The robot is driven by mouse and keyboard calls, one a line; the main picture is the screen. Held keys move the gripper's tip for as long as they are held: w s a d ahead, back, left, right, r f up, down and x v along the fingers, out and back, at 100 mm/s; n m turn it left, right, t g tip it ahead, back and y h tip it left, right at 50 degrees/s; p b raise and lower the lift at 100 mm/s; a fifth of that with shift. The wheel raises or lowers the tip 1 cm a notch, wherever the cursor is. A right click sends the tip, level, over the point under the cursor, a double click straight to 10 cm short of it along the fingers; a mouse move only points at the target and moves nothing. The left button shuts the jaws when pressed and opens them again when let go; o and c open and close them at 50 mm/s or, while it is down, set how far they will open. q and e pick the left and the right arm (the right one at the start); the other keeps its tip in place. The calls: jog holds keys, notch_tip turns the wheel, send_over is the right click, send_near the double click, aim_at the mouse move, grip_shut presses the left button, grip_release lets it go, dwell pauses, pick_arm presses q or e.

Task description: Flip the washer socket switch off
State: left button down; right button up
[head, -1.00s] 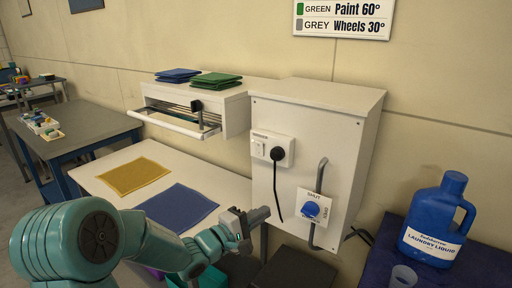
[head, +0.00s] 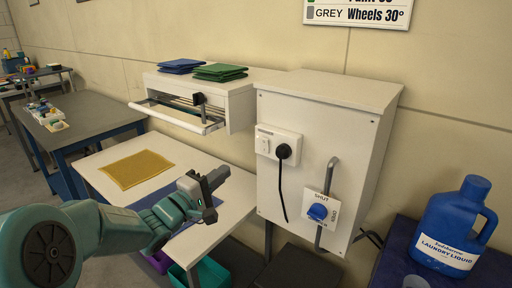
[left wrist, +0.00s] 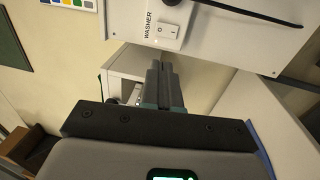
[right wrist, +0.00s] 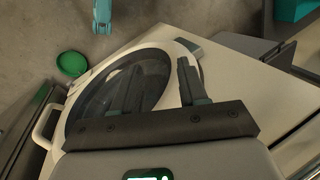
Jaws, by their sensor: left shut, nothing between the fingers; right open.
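The washer socket (head: 277,144) is a white plate on the front of a white cabinet, with a black plug in its right half. Its white rocker switch (head: 263,145) is at the left. In the left wrist view the socket, labelled WASHER, shows at the top with its switch (left wrist: 167,29); which way the rocker is tipped I cannot tell. My left gripper (head: 213,184) is shut and empty, left of and below the socket and apart from it. Its closed fingers (left wrist: 160,76) point toward the cabinet side. My right gripper (right wrist: 158,82) is open and empty above a round glass door.
A blue valve knob (head: 318,212) on a grey pipe sits low on the cabinet (head: 345,140). A shelf unit (head: 240,105) with folded cloths is at its left. A table (head: 104,163) with a yellow mat lies below. A blue laundry liquid jug (head: 452,225) stands right.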

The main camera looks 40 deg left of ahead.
pick_arm(q)
jog(key=shift+d, duration=0.1)
jog(key=p, duration=0.3)
send_near(263, 142)
jog(key=w, duration=0.4)
jog(key=w+a, duration=0.1)
jog(key=w, duration=0.1)
jog(key=shift+w+r, duration=0.35)
jog(key=shift+w, duration=0.05)
jog(key=shift+w+r+p, duration=0.15)
jog(key=shift+r+p, duration=0.3)
jog(key=shift+p, duration=0.55)
jog(key=shift+f+g, duration=0.3)
jog(key=shift+d, duration=0.1)
